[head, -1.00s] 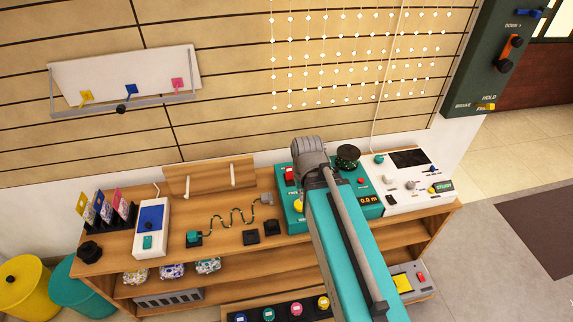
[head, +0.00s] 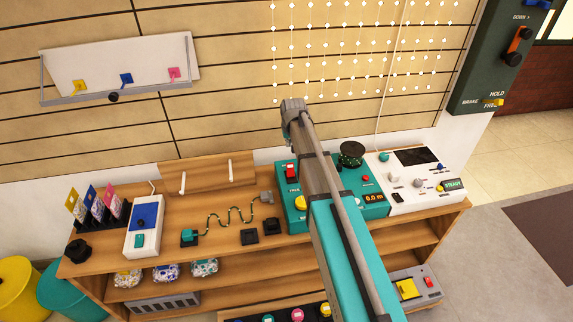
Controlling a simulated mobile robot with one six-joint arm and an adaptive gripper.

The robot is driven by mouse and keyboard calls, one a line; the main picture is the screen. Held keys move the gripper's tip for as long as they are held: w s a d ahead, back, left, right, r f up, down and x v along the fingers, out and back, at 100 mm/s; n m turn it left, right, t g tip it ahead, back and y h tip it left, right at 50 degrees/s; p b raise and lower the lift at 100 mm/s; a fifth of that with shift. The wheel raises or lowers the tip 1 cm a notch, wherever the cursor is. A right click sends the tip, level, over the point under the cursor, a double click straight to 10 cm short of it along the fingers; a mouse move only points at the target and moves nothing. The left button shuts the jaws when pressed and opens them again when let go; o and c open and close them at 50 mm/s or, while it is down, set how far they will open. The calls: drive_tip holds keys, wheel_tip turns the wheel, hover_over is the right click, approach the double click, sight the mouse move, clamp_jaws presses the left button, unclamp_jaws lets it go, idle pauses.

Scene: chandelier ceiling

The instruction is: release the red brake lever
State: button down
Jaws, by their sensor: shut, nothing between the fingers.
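A dark green wall panel (head: 484,72) stands at the upper right, partly cut off. It carries an orange-red lever (head: 519,41) with a black knob at its lower end, below the word DOWN. Lower on the panel are the words BRAKE, HOLD and FREE, with a small yellow piece (head: 495,103) beside FREE. A red switch (head: 290,170) sits on the teal console (head: 374,196), above a label that seems to read FREE. I cannot tell which red part is the brake lever. My arm reaches up past the console; its fingers do not show.
The wooden shelf unit (head: 330,262) runs along the wall. A white console (head: 425,203) with knobs stands right of the teal one. Strings of white beads (head: 355,62) hang above. Grey floor (head: 480,270) is clear at the right.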

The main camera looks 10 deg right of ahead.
sight(290, 170)
drive_tip(key=shift+f, duration=0.15)
idle(0.3)
drive_tip(key=b+x, duration=1)
drive_tip(key=shift+s+r+p, duration=0.35)
drive_tip(key=shift+s+p, duration=0.05)
drive_tip(key=shift+s, duration=0.15)
drive_tip(key=shift+s+r+p, duration=0.35)
drive_tip(key=shift+s, duration=0.2)
drive_tip(key=shift+s+r, duration=0.25)
drive_tip(key=shift+s, duration=0.55)
